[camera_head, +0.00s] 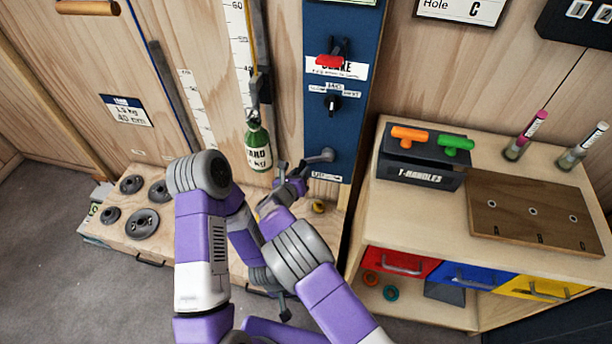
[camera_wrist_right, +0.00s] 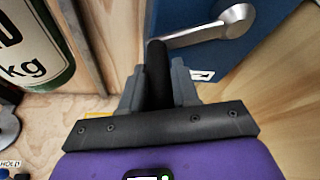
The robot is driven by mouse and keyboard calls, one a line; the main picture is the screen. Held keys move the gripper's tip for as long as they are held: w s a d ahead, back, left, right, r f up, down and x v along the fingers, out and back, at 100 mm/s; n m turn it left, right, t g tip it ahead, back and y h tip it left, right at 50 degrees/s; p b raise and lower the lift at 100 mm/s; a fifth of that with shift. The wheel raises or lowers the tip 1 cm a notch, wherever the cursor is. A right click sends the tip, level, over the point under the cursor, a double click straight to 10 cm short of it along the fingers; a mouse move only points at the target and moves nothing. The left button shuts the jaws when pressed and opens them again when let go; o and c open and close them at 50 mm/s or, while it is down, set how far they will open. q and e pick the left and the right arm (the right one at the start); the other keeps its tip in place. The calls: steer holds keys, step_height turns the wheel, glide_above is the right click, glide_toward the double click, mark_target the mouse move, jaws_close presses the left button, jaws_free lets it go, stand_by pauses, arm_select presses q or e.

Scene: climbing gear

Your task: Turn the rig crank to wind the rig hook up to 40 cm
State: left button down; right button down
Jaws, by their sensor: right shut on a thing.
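The rig crank (camera_head: 322,156) is at the foot of the blue panel (camera_head: 318,130), its metal arm pointing left. In the right wrist view the silver crank arm (camera_wrist_right: 215,28) leads to a black handle (camera_wrist_right: 158,72). My right gripper (camera_head: 291,178) is shut on that handle, with one finger on each side. The rig hook (camera_head: 254,103) hangs left of the panel on a line, with a green weight (camera_head: 258,148) below it. A white height scale (camera_head: 240,50) is beside the line. My left gripper (camera_head: 284,307) is low in the middle, mostly behind my arms; its jaws are unclear.
A red brake lever (camera_head: 330,60) and a black knob (camera_head: 332,103) are higher on the panel. Dark round plates (camera_head: 142,223) lie on the low wooden platform at left. A T-handle box (camera_head: 423,178) and a drilled board (camera_head: 530,213) are on the right bench.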

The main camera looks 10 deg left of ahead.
steer(key=shift+a+r, duration=0.4)
steer(key=shift+r, duration=0.05)
steer(key=c, duration=1)
jaws_free()
steer(key=shift+o, duration=0.4)
steer(key=shift+d+f, duration=0.1)
steer(key=shift+f, duration=0.05)
steer(key=shift+d, duration=0.1)
step_height(320, 180, up, 10)
steer(key=p, duration=0.3)
